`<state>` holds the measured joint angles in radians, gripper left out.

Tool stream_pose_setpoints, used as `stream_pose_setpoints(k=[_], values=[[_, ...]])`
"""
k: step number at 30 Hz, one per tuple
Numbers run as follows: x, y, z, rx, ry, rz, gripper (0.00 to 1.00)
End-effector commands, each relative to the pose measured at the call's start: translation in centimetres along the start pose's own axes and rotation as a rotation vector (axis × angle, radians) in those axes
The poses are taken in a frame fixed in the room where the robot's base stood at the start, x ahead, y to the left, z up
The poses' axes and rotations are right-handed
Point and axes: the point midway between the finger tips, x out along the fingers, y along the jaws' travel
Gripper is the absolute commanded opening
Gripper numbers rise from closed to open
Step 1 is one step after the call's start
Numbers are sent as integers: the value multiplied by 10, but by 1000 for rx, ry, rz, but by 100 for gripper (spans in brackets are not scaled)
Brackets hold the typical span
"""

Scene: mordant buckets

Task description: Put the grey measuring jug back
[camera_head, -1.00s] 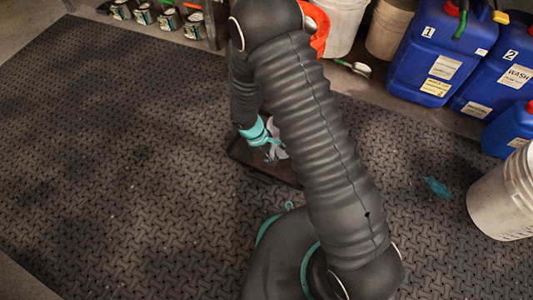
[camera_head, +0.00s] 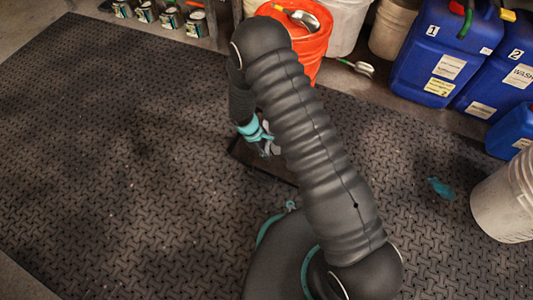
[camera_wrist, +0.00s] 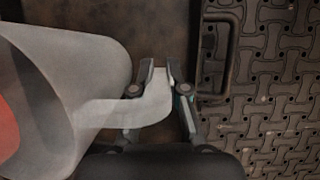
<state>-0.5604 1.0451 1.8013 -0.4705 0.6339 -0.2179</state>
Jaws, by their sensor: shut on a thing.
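The grey measuring jug (camera_wrist: 70,85) fills the left of the wrist view, translucent and lying across the picture, with its handle reaching right. My gripper (camera_wrist: 160,75) is shut on that handle. In the head view my gripper (camera_head: 264,140) hangs low over a dark tray (camera_head: 240,152), partly behind my arm. The jug is mostly or wholly hidden there. The dark brown tray surface (camera_wrist: 105,12) shows below the jug in the wrist view; I cannot tell whether they touch.
A tray handle (camera_wrist: 229,50) stands at the tray's right edge. An orange bucket (camera_head: 305,45) with a metal scoop stands behind my arm. Blue canisters (camera_head: 440,50) are at the back right, a white bucket (camera_head: 508,200) at right. The left mat (camera_head: 110,150) is clear.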

Motion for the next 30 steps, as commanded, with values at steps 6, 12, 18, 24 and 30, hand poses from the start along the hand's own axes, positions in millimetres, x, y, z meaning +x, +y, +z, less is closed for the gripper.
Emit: stream_pose_setpoints(k=[6,12,18,24,30], values=[[3,0,-1,0,0,0,16],[2,0,-1,0,0,-1,38],[1,0,0,0,0,-1,38],[-18,0,0,0,2,1,38],[-58,0,0,-1,2,2,38]])
